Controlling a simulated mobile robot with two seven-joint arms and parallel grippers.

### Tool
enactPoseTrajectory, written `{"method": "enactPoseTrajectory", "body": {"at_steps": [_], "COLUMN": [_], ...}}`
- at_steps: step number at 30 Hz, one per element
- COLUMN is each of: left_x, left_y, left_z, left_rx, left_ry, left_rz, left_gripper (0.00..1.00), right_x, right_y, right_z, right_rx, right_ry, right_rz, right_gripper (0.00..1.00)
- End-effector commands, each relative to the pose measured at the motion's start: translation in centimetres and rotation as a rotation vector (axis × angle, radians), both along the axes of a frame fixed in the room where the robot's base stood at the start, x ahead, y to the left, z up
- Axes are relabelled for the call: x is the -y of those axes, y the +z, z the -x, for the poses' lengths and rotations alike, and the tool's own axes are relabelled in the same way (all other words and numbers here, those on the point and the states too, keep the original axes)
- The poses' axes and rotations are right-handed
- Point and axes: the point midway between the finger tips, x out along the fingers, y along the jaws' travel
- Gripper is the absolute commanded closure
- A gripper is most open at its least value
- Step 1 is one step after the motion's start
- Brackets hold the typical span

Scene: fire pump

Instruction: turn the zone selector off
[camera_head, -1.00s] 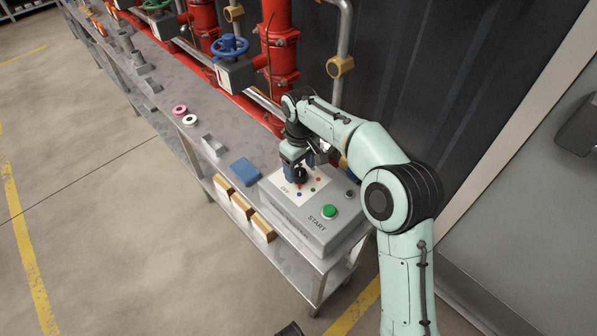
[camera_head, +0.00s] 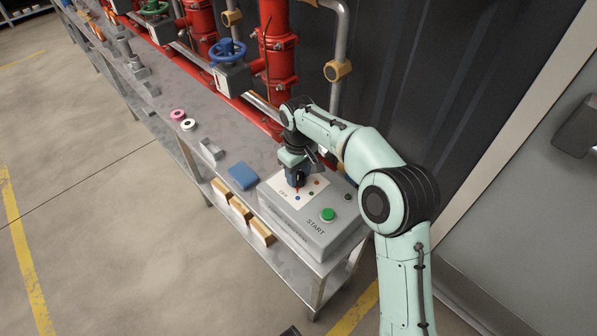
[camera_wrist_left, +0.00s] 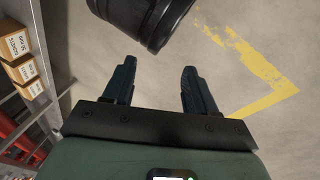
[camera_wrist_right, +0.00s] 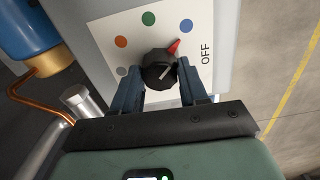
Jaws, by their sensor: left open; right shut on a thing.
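The zone selector is a black round knob (camera_wrist_right: 158,68) with a red pointer, on a white plate (camera_wrist_right: 105,28) of the grey control box (camera_head: 292,232). My right gripper (camera_wrist_right: 162,76) is shut on the knob, a finger on each side. In the head view it (camera_head: 298,178) comes down over the plate, partly hiding the knob. My left gripper (camera_wrist_left: 158,75) is open and empty above the floor in the left wrist view.
A green START button (camera_head: 328,214) is on the box's front right. A blue block (camera_head: 242,175) lies on the bench left of the box. Red pipes and a blue valve wheel (camera_head: 228,50) stand behind. Small cartons (camera_head: 241,208) sit on the shelf below.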

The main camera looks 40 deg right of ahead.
Motion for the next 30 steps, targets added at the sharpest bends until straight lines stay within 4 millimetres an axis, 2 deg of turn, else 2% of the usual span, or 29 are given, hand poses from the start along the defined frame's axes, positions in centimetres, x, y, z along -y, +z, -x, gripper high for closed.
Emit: {"method": "enactPoseTrajectory", "body": {"at_steps": [21,30], "left_x": [3.8,3.9], "left_y": [6.3,7.3], "left_z": [7.8,8.6], "left_rx": [-0.208,-0.233], "left_ry": [-0.086,-0.094], "left_rz": [0.100,0.107], "left_gripper": [0.43,0.43], "right_x": [0.0,-0.1], "right_y": [0.2,0.1], "right_z": [0.0,0.0], "right_rx": [-0.001,-0.001], "right_ry": [-0.538,-0.699], "right_rz": [0.001,0.000], "right_gripper": [0.87,0.87]}}
